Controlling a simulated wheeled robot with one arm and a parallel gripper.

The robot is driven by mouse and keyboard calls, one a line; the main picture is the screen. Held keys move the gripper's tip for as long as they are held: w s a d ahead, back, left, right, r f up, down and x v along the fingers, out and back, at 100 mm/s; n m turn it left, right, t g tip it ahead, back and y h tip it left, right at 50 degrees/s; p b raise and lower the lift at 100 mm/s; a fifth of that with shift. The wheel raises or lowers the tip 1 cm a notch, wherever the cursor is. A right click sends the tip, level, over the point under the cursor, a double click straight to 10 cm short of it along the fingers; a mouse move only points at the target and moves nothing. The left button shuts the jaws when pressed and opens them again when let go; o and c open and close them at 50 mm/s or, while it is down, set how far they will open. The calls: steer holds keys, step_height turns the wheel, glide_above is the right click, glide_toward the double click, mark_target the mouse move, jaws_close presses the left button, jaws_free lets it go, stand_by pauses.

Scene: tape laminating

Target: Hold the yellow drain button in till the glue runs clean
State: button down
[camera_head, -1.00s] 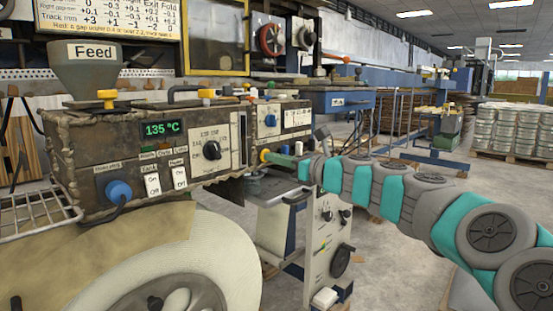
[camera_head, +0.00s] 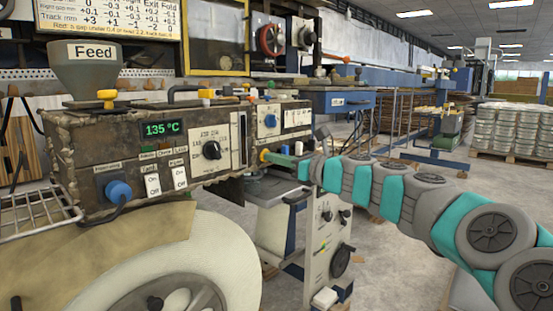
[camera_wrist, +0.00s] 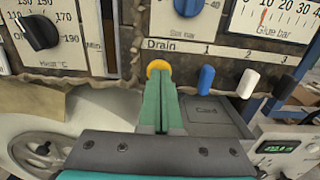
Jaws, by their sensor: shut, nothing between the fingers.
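The yellow drain button (camera_wrist: 157,67) sits on the machine front under the "Drain" label in the wrist view. My gripper (camera_wrist: 159,82) is shut, with its green fingers side by side and their tips at the button, covering its lower part. They look to be touching it, but how far the button is in cannot be told. In the head view the yellow button (camera_head: 263,155) shows at the tip of my gripper (camera_head: 270,157), which reaches in from the right. No glue flow is visible in either view.
A blue lever (camera_wrist: 205,79) and a white lever (camera_wrist: 248,83) stand right of the button. A black heat knob (camera_wrist: 38,32) is at the left. The glue tank display (camera_head: 159,129) reads 135 °C. A large roll (camera_head: 215,255) fills the lower left.

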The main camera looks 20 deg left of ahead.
steer(key=shift+s+a, duration=0.15)
steer(key=shift+s, duration=0.05)
stand_by(0.7)
steer(key=p+v, duration=0.1)
steer(key=v, duration=1.3)
steer(key=shift+w, duration=0.25)
